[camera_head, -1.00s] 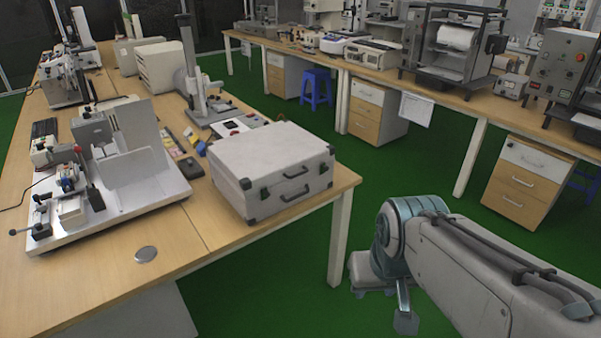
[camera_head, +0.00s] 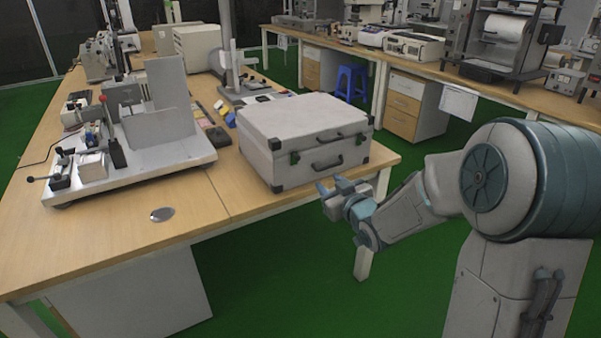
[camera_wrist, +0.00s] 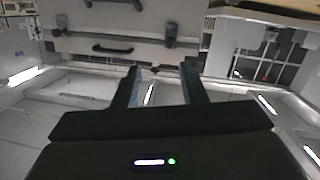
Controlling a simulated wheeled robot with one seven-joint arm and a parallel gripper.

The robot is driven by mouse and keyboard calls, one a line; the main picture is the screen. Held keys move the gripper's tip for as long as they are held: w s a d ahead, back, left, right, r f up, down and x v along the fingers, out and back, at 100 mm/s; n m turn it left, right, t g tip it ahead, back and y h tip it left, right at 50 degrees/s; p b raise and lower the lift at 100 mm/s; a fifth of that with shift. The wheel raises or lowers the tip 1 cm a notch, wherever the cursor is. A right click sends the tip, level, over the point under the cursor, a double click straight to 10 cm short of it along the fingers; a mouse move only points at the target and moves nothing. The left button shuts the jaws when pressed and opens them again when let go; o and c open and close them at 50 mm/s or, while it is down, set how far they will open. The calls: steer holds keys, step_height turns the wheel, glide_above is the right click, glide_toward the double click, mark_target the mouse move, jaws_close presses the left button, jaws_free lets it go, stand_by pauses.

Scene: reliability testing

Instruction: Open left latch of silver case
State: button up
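The silver case (camera_head: 300,118) lies closed on the wooden table near its right end. It also shows at the top of the wrist view (camera_wrist: 145,22), seemingly upside down. Its left latch (camera_head: 295,158) is a small dark fitting on the front face, and looks closed. I take the dark fitting right of the handle in the wrist view (camera_wrist: 171,31) to be this latch. The right latch (camera_head: 361,139) is near the other corner. My gripper (camera_head: 331,184) is in front of and below the front face, apart from it. Its two fingers (camera_wrist: 162,75) are spread and empty.
A white fixture board (camera_head: 150,150) with devices stands left of the case. A second bench (camera_head: 480,90) runs behind.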

mark_target(298, 159)
steer(key=shift+t+y, duration=0.4)
steer(key=shift+y, duration=0.5)
steer(key=x, duration=1)
steer(key=a+x, duration=0.1)
steer(key=x, duration=0.4)
steer(key=shift+s+f, duration=0.25)
steer(key=shift+f, duration=0.1)
steer(key=shift+d, duration=0.1)
jaws_close()
